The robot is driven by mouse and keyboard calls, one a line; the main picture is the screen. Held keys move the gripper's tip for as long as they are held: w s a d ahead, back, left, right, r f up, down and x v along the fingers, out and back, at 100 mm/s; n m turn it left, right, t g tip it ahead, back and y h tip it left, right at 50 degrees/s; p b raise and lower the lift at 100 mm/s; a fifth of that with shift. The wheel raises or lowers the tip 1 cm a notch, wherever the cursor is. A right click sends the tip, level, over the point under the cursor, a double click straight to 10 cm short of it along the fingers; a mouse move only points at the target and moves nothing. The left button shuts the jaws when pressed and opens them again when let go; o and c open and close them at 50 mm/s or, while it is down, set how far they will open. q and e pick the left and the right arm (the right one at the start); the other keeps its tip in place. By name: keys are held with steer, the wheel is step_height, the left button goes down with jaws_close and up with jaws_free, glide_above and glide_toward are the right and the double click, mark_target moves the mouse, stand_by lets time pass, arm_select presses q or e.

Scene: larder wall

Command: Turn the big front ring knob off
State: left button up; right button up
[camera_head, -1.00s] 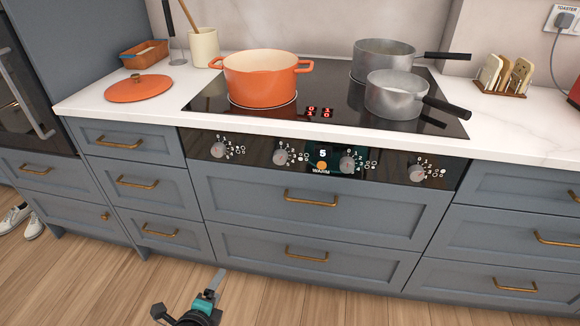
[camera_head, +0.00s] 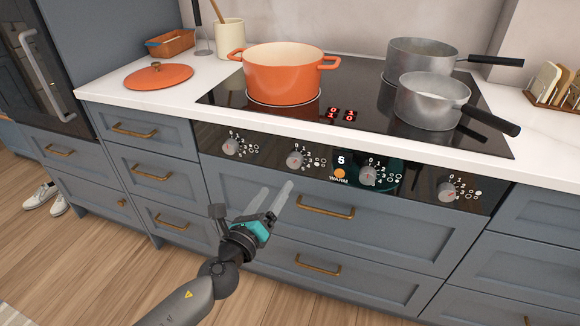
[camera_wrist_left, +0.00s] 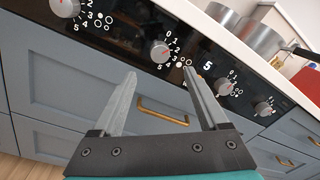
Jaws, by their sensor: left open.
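A dark control panel (camera_head: 265,163) carries a row of similar grey knobs: far-left (camera_head: 231,147), second (camera_head: 296,159), third (camera_head: 368,175) and far-right (camera_head: 447,191). Each has a printed 0-to-5 scale and small ring symbols too small to read surely, so I cannot tell which is the big front ring's knob. My left gripper (camera_head: 273,190) is open and empty, in front of the upper drawer, below the second knob. In the left wrist view the second knob (camera_wrist_left: 159,50) shows beyond and between the fingers, apart from them. My right gripper is out of view.
An orange pot (camera_head: 284,77) and two grey saucepans (camera_head: 431,100) (camera_head: 419,60) stand on the black hob, with red digits (camera_head: 342,114) at its front. Brass drawer handles (camera_head: 326,207) project below the panel. The floor in front is clear.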

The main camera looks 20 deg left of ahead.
mark_target(292, 164)
arm_select(q)
steer(key=w, duration=0.5)
steer(key=w+b, duration=0.1)
steer(key=w, duration=0.2)
steer(key=shift+w+d, duration=0.25)
steer(key=shift+d, duration=0.15)
steer(key=shift+w+d, duration=0.1)
steer(key=shift+w, duration=0.5)
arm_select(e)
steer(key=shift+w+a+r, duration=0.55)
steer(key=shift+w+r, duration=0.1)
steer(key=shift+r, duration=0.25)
arm_select(q)
jaws_close()
